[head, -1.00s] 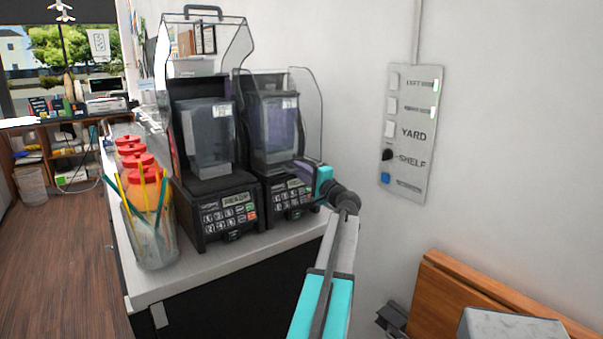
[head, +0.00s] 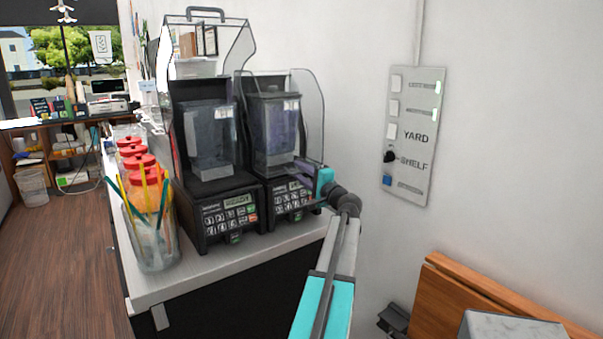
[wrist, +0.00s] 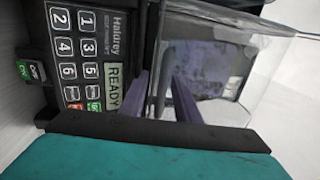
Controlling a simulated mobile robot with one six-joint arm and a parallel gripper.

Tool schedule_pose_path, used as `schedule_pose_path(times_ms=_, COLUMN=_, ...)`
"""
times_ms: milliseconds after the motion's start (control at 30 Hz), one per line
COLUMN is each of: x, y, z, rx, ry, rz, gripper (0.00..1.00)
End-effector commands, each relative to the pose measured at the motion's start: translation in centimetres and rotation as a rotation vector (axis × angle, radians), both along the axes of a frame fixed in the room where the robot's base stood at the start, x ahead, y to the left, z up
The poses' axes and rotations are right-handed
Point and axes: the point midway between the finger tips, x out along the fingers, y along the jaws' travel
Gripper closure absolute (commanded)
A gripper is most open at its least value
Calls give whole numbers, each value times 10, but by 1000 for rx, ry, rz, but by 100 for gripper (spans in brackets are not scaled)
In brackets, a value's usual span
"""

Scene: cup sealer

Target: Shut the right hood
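The right machine's clear hood (head: 311,110) stands around the dark jar of the right black machine (head: 291,195). It sits much lower than the left hood and looks lowered, but I cannot tell whether it is fully seated. In the wrist view, the clear hood (wrist: 220,90) fills the right half, beside the keypad and READY display. My gripper (head: 303,177) is at the front right of this machine, by the hood's lower part. In the wrist view, my gripper's purple fingers (wrist: 162,95) are apart, with a dark bar between them; contact is unclear.
The left machine (head: 228,210) has its clear hood (head: 240,50) raised, with a handle on top. A glass jar of straws (head: 155,240) and red-lidded jars (head: 135,160) stand at left on the counter. A switch panel (head: 414,140) is on the right wall.

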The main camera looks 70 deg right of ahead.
Motion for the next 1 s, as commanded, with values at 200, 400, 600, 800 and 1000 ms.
schedule_pose_path(times_ms=200, x=-18, y=13, z=-4, rx=-1, ry=-1, rz=-5, gripper=71)
schedule_pose_path(times_ms=400, x=-43, y=31, z=-8, rx=-1, ry=-2, rz=-7, gripper=71)
schedule_pose_path(times_ms=600, x=-69, y=51, z=-12, rx=-1, ry=-3, rz=-8, gripper=71)
schedule_pose_path(times_ms=800, x=-94, y=68, z=-15, rx=0, ry=-4, rz=-10, gripper=71)
schedule_pose_path(times_ms=1000, x=-108, y=77, z=-16, rx=0, ry=-5, rz=-9, gripper=71)
